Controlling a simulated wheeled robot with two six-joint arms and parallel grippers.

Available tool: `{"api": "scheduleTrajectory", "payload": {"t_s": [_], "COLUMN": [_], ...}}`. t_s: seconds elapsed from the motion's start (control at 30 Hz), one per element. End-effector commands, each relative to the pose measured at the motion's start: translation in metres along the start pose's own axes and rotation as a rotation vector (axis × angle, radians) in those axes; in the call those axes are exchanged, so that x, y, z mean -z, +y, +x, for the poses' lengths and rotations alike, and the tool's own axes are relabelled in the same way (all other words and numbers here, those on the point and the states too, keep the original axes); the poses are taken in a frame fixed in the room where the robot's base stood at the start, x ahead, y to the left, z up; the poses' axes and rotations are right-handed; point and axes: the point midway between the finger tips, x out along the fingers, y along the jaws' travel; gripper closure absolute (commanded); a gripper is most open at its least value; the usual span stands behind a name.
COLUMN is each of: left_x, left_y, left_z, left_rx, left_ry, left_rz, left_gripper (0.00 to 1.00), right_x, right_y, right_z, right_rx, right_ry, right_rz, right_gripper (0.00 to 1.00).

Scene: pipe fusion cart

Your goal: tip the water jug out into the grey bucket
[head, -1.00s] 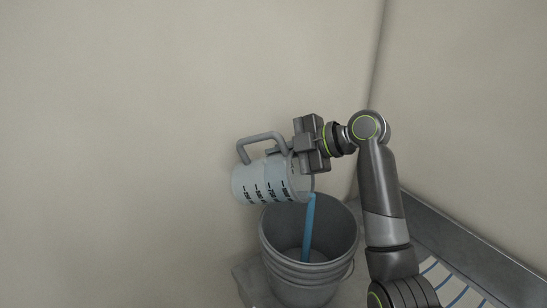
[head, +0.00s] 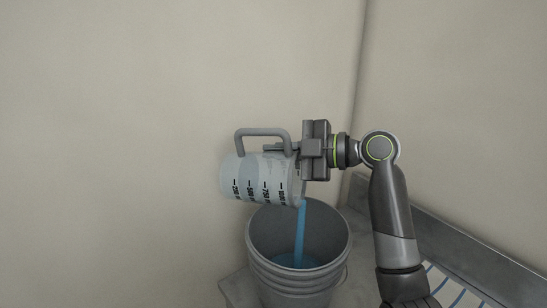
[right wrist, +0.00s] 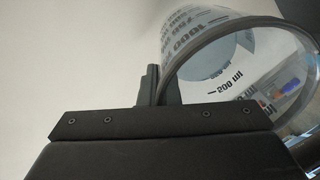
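The clear water jug (head: 258,178) has black volume marks and a grey handle (head: 263,134). It lies almost on its side above the grey bucket (head: 297,285), mouth to the right. A blue stream (head: 301,222) falls from its lip into the bucket, where blue water (head: 297,260) shows at the bottom. My right gripper (head: 289,148) is shut on the jug's handle near the mouth end. In the right wrist view the jug's rim and marks (right wrist: 205,35) show beyond the gripper's fingers (right wrist: 158,84). My left gripper is out of view.
The bucket stands on a grey surface (head: 237,290) close to the wall (head: 120,150). A grey ledge (head: 450,240) runs along the right wall. A blue-and-white striped item (head: 450,290) lies at the lower right, partly behind my right arm.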

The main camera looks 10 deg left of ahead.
Motion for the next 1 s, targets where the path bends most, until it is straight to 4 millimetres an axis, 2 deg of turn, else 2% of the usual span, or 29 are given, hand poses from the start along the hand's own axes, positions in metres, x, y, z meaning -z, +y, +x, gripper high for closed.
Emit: {"api": "scheduleTrajectory", "payload": {"t_s": [1.0], "left_x": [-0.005], "left_y": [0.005], "left_z": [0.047], "left_rx": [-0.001], "left_ry": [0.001], "left_rz": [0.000], "left_gripper": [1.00], "right_x": [0.003], "right_y": [0.003], "right_z": [-0.022], "right_rx": [-0.173], "right_ry": [0.123], "right_rz": [-0.007], "right_gripper": [1.00]}}
